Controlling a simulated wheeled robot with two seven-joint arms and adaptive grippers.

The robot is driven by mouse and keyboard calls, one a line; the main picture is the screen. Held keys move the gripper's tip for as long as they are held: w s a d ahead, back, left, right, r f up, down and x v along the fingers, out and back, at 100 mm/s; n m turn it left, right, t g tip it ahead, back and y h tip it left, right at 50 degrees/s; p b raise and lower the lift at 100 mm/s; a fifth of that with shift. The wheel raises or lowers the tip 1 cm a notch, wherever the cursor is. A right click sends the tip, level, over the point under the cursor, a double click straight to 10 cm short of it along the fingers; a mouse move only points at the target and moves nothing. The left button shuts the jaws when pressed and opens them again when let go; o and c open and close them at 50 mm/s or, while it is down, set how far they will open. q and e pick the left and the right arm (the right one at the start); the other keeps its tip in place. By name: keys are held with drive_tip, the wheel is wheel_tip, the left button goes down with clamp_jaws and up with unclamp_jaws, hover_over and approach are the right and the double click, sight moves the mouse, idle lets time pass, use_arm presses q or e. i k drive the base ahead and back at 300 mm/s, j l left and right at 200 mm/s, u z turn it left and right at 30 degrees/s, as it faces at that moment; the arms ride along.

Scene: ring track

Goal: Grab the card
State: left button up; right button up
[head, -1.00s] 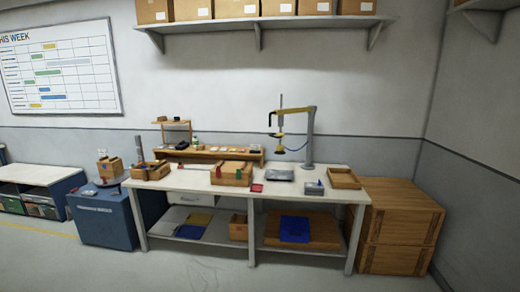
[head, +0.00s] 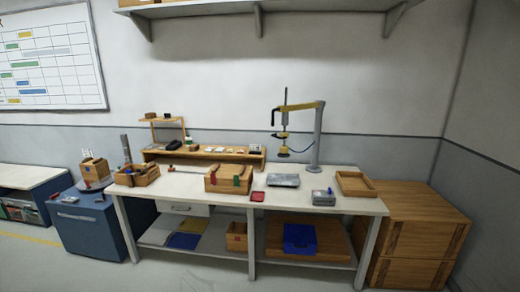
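A small flat red piece (head: 257,197) lies on the white workbench (head: 190,190) near its front edge, just right of the wooden box. It may be the card, but it is too small to be sure. Several small pale flat items (head: 220,150) lie on the raised wooden shelf at the back of the bench; I cannot tell whether any is a card. Neither of my grippers is in view.
A grey scale-like device (head: 284,180), a small grey box (head: 323,198) and a wooden tray (head: 356,184) stand on the right of the bench. A stand with an arm (head: 316,140) rises behind. A blue cabinet (head: 88,230) is left, wooden crates (head: 425,225) right. Floor in front looks clear.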

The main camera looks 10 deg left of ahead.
sight(252, 147)
drive_tip(key=i+j+z, duration=0.15)
drive_tip(key=i+j, duration=0.15)
drive_tip(key=i, duration=0.3)
drive_tip(key=i+j+z, duration=0.1)
drive_tip(key=i+j, duration=0.25)
drive_tip(key=i, duration=0.3)
drive_tip(key=i+j+z, duration=0.15)
drive_tip(key=i+j, duration=0.3)
drive_tip(key=i, duration=0.15)
